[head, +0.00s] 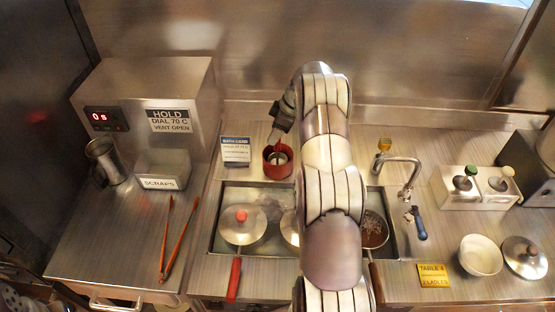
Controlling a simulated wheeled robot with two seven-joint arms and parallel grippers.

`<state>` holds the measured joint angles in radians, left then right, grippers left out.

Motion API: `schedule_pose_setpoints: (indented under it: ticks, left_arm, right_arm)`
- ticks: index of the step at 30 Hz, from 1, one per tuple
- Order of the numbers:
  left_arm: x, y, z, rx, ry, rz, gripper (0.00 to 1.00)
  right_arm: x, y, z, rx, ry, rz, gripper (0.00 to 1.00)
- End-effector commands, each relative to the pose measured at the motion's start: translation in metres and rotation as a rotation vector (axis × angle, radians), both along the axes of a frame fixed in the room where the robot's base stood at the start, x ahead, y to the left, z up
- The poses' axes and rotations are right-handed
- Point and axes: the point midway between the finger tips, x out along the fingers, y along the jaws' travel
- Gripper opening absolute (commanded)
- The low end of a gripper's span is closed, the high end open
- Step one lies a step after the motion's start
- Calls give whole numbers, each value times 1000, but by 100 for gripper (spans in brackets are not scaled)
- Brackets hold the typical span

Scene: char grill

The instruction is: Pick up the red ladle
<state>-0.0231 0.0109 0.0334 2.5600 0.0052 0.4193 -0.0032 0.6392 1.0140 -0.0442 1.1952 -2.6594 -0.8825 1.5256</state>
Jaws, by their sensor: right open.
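A red round holder (268,169) stands on the back counter behind the sink. A grey metal piece shows inside it, and a short red part, likely the red ladle's handle (276,143), rises above it. My right gripper (279,126) is at the end of the arm that crosses the middle of the view. It is open, with its fingers pointing down just above the red part. Whether the fingers surround or touch that part is hard to tell. My left gripper is not in view.
A sink well (228,195) holds lidded pots, one with a red handle (235,280) toward the front. A blue and white card (236,151) stands left of the holder. A faucet (408,172) stands to the right. Orange tongs (170,250) lie left. My arm hides the middle.

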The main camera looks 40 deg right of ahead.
Motion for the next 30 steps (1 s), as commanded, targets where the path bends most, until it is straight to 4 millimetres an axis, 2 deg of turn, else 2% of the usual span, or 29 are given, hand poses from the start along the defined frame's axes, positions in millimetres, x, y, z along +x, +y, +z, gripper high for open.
schedule_pose_setpoints:
  ticks: [1,3,6,15,19,23,30]
  left_arm:
    - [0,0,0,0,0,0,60]
    - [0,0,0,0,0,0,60]
    - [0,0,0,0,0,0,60]
    - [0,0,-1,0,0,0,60]
    - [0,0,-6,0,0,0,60]
    - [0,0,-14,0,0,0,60]
    - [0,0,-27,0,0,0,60]
  right_arm:
    - [0,0,0,0,0,0,50]
    - [0,0,0,0,0,0,28]
    - [0,0,0,0,0,0,0]
    - [0,0,2,-1,-1,1,0]
    - [1,-1,11,-3,-3,-1,0]
    - [1,-1,34,-4,-6,0,0]
    - [1,-1,89,-5,-5,1,0]
